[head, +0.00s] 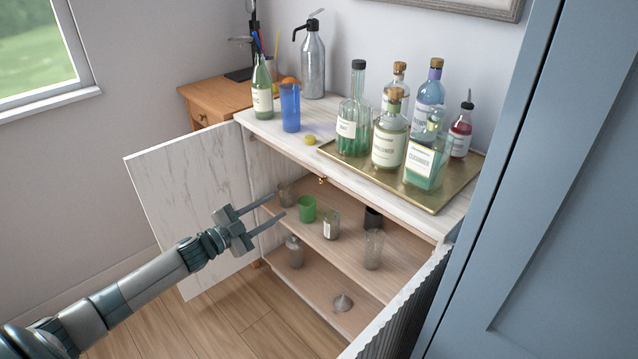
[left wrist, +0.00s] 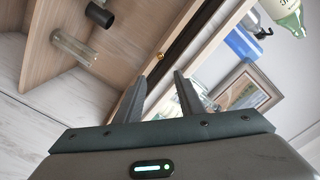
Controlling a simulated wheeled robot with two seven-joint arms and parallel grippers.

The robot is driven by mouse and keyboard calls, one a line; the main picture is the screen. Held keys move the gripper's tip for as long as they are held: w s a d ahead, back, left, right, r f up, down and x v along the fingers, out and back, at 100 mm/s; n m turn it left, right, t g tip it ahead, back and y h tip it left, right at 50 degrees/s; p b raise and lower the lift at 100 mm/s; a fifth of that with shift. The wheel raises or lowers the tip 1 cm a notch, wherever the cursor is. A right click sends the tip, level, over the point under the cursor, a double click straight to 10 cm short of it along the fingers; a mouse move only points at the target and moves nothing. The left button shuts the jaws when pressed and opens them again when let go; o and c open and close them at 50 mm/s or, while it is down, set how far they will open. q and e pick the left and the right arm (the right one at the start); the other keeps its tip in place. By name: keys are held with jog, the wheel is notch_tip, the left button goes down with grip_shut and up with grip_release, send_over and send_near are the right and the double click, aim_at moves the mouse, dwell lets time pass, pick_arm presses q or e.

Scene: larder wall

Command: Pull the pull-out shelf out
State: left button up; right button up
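The pull-out shelf (head: 345,189) shows as a thin front edge with a small brass knob (head: 322,180), just under the cabinet's white top. It looks pushed in. The knob also shows in the left wrist view (left wrist: 159,56), beyond the fingertips. My left gripper (head: 277,208) is open and empty, in front of the cabinet opening, left of and below the knob in the head view. Its two fingers stand apart in the left wrist view (left wrist: 170,77), touching nothing that I can see. My right gripper is in neither view.
The left cabinet door (head: 190,205) and right fluted door (head: 405,310) stand open on both sides. Glasses, including a green cup (head: 307,208), stand on the inner shelf. Bottles on a brass tray (head: 440,203) and a blue tumbler (head: 290,108) stand on top.

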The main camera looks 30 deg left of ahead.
aim_at(320, 181)
pick_arm(q)
jog(key=shift+w+f, duration=0.1)
jog(key=shift+w, duration=0.05)
